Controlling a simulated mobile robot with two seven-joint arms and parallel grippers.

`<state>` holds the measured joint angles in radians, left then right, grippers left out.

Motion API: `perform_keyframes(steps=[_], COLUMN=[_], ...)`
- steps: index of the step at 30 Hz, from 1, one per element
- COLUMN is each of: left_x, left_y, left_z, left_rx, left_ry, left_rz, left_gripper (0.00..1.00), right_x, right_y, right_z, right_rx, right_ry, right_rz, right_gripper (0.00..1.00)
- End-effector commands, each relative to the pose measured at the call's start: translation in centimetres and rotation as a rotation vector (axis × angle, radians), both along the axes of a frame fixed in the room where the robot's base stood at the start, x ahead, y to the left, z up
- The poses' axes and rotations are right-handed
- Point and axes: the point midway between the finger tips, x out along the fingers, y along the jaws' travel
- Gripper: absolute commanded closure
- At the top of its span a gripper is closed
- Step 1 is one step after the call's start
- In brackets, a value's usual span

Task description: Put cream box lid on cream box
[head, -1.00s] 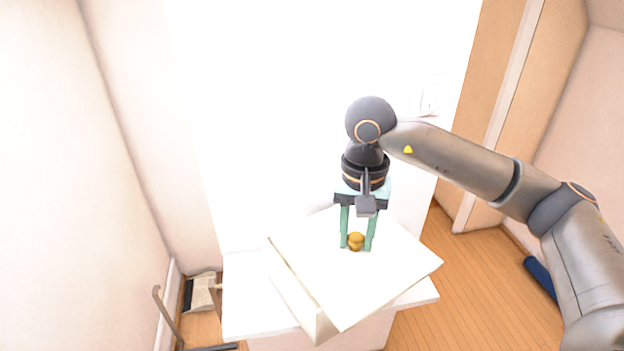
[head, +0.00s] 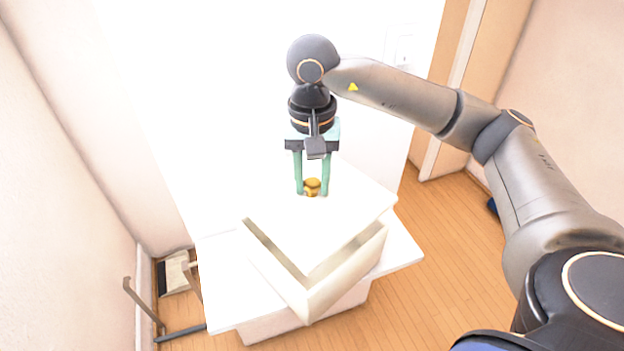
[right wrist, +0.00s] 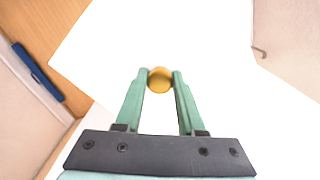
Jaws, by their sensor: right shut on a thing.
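The cream box lid (head: 318,225) is a flat cream panel with a round golden knob (head: 312,186). My right gripper (head: 312,190) is shut on the knob; the right wrist view shows the knob (right wrist: 160,80) between its green fingertips. The cream box (head: 345,268) stands below the lid on a white surface, turned at an angle. A dark gap shows between the lid and the near walls of the box, so the lid sits above and toward the back of it. The far walls of the box are hidden under the lid. My left gripper is not in view.
The box stands on a white stand (head: 232,305) with a little bare top around it. A dustpan (head: 174,274) and a grey metal frame lie on the floor at left. A wall is close behind. Wooden floor (head: 445,225) is open at right.

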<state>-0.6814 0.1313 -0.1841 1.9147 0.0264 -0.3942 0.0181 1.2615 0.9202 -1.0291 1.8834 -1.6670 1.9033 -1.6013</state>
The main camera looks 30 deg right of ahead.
Motion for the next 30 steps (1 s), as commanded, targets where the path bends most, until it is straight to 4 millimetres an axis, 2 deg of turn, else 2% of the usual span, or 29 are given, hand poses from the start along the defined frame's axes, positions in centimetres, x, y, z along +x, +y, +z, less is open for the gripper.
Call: perform_keyframes(steps=[24,30], left_x=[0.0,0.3], left_y=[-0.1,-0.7], left_z=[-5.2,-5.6], left_rx=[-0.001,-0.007], left_ry=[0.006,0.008], left_rz=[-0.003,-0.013], left_gripper=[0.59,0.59], right_x=[0.0,0.0], right_y=[0.0,0.0], right_z=[-5.3,-6.2], right_rx=[0.001,0.001], right_ry=[-0.002,-0.002], right_rz=[0.001,0.001], right_gripper=[1.00,1.00])
